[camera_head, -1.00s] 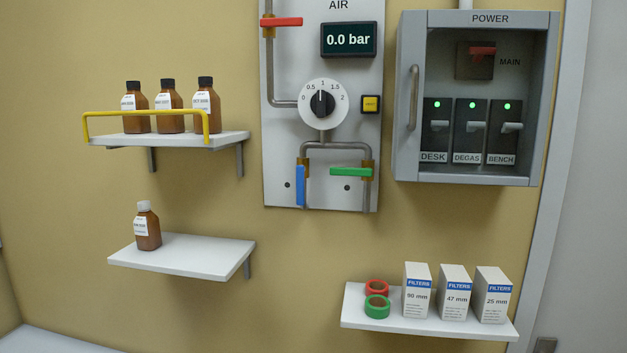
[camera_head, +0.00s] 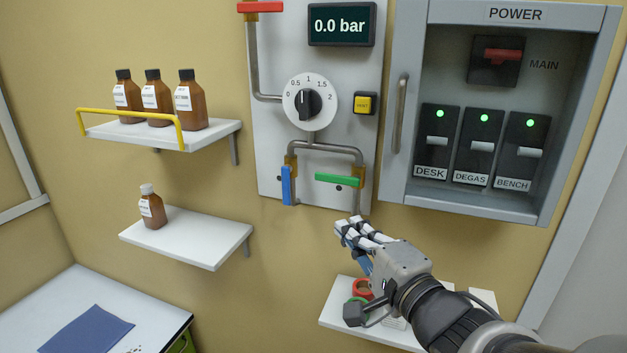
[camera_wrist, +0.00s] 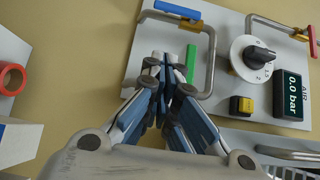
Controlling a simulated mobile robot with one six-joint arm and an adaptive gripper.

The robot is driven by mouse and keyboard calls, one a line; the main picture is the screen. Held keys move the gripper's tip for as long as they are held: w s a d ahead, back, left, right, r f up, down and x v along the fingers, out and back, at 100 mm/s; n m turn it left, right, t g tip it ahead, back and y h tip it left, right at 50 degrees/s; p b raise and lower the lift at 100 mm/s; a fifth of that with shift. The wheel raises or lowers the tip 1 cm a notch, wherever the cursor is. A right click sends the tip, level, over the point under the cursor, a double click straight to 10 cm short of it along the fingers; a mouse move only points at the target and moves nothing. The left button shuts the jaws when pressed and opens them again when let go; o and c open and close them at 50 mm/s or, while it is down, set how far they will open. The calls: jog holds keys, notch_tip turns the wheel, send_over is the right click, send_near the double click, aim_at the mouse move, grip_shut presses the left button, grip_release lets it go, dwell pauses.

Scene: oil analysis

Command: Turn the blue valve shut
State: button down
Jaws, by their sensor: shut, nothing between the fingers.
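The blue valve (camera_head: 287,186) is on the left pipe branch low on the AIR panel (camera_head: 268,130). Its handle hangs vertical, in line with the pipe. In the wrist view the blue valve (camera_wrist: 177,10) is at the top edge, beyond the fingertips. My gripper (camera_head: 355,232) is below and to the right of the blue valve, just under the panel's lower edge. In the wrist view my gripper (camera_wrist: 165,72) has its fingers together, with nothing held. It points toward the panel and appears apart from the blue valve.
The green valve (camera_head: 337,180) has a horizontal handle, between my gripper and the panel's middle. A red valve (camera_head: 260,7), pressure dial (camera_head: 309,103) and yellow button (camera_head: 364,103) are higher. The POWER cabinet (camera_head: 395,190) is at right. A shelf (camera_head: 338,318) with tape rolls lies below my gripper.

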aim_at(287, 185)
jog(key=shift+s+a, duration=0.15)
jog(key=s+a+p+x, duration=0.1)
jog(key=a+x, duration=0.1)
jog(key=x, duration=1.1)
jog(key=shift+a, duration=0.2)
jog(key=shift+s, duration=0.1)
jog(key=shift+a+f+b, duration=0.1)
jog(key=shift+f+b, duration=0.1)
jog(key=shift+b, duration=0.45)
